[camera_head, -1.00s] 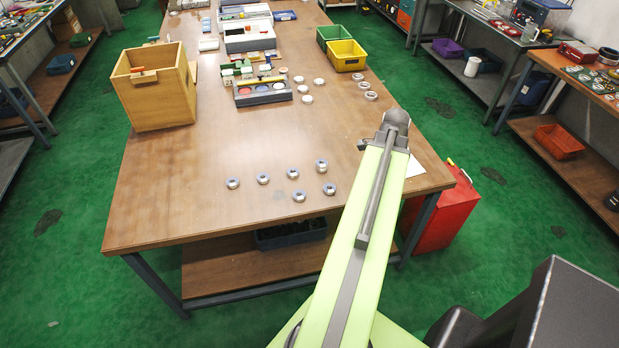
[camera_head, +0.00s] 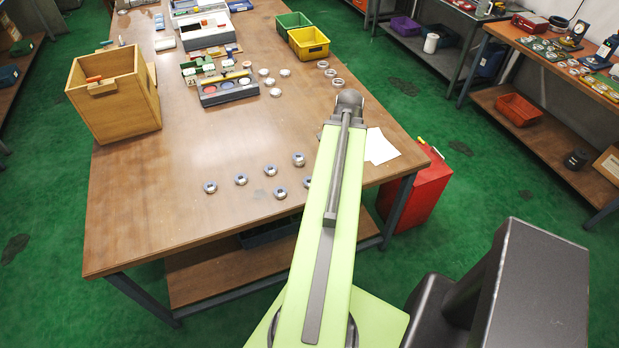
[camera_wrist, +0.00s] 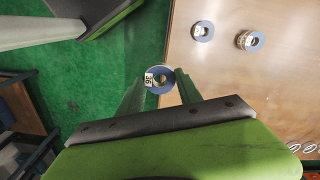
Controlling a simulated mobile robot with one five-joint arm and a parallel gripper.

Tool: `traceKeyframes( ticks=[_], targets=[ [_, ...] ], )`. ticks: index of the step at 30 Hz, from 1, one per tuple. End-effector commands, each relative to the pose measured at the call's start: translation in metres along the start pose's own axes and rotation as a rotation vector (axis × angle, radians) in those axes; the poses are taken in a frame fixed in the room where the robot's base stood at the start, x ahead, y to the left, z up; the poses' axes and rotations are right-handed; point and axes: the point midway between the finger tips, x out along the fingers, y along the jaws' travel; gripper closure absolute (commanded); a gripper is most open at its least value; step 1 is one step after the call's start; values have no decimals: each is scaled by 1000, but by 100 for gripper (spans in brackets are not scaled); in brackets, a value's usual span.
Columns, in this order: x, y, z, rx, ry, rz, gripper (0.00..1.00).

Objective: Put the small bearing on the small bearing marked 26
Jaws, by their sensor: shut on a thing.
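My gripper (camera_wrist: 158,88) shows in the wrist view, its two fingers shut on a small blue-grey bearing ring (camera_wrist: 166,87) with a white number tag. In the head view my gripper is hidden behind my arm. Two more tagged rings lie on the tabletop in the wrist view, one (camera_wrist: 202,31) upper right and one (camera_wrist: 251,41) further right, both apart from the held ring. In the head view several small rings lie on the near part of the table, among them one at left (camera_head: 210,187) and one further back (camera_head: 299,160). Their numbers cannot be read.
The wooden table (camera_head: 180,205) has clear room in its middle. A wooden box (camera_head: 118,108) stands at left, a grey tray (camera_head: 228,93) with coloured discs behind. Green (camera_head: 293,21) and yellow bins (camera_head: 309,43) stand at the back. A red container (camera_head: 413,190) stands beside the table.

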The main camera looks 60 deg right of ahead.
Motion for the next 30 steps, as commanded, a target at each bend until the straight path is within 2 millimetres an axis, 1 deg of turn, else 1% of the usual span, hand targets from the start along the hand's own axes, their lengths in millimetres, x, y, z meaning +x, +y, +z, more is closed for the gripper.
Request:
traceKeyframes(
  ticks=[2, 5, 9, 12, 16, 19, 24, 26, 30],
  targets=[
    [4, -3, 0, -3, 0, 0, 100],
    [17, -18, 5, -4, 0, 0, 100],
    [43, -54, 16, -5, 0, 0, 100],
    [58, -79, 25, -4, 0, 0, 100],
    [70, -102, 33, -1, 0, 0, 100],
    [73, -110, 37, -1, 0, 0, 100],
    [73, -111, 38, 2, 0, 0, 100],
    [80, -111, 38, 1, 0, 0, 100],
    [106, -111, 38, 1, 0, 0, 100]
  ],
)
